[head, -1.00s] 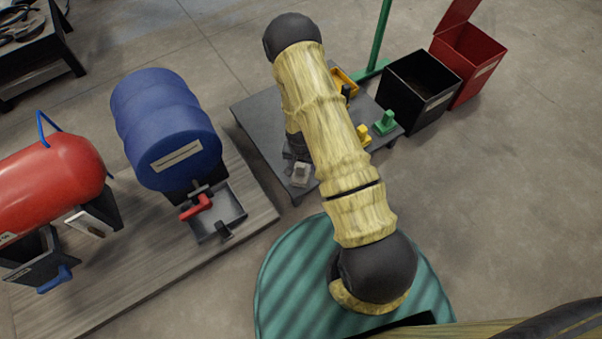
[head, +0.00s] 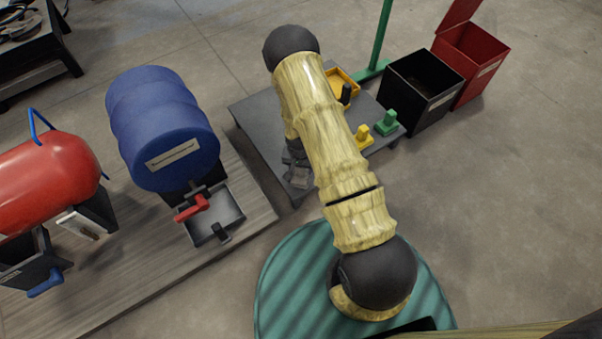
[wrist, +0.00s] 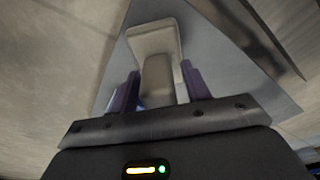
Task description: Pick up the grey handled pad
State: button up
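The grey handled pad (wrist: 152,38) shows in the wrist view, pale grey, with its upright handle (wrist: 158,80) toward me. My gripper (wrist: 160,85) has its two purple fingers on either side of the handle, with narrow gaps seeming to show beside it. I take it as open around the handle; firm contact is not visible. In the head view my gripper (head: 297,170) is low at the near left corner of the dark table (head: 258,118). The pad is hard to make out there, mostly covered by my gripper.
A yellow tray (head: 345,80), a black-handled piece (head: 346,94), a yellow handled pad (head: 363,137) and a green one (head: 387,123) are on the table. Black (head: 420,85) and red (head: 472,65) bins stand right.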

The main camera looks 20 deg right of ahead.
jog(key=c, duration=0.9)
notch_tip(320, 180, up, 10)
jog(key=p, duration=0.5)
jog(key=shift+r, duration=0.1)
jog(key=o, duration=0.4)
jog(key=shift+c, duration=1)
notch_tip(320, 180, up, 23)
jog(key=w+n+p, duration=0.2)
jog(key=n+p, duration=0.3)
jog(key=p, duration=0.3)
jog(key=shift+y+p, duration=0.3)
jog(key=shift+p, duration=0.1)
jog(key=shift+w, duration=0.2)
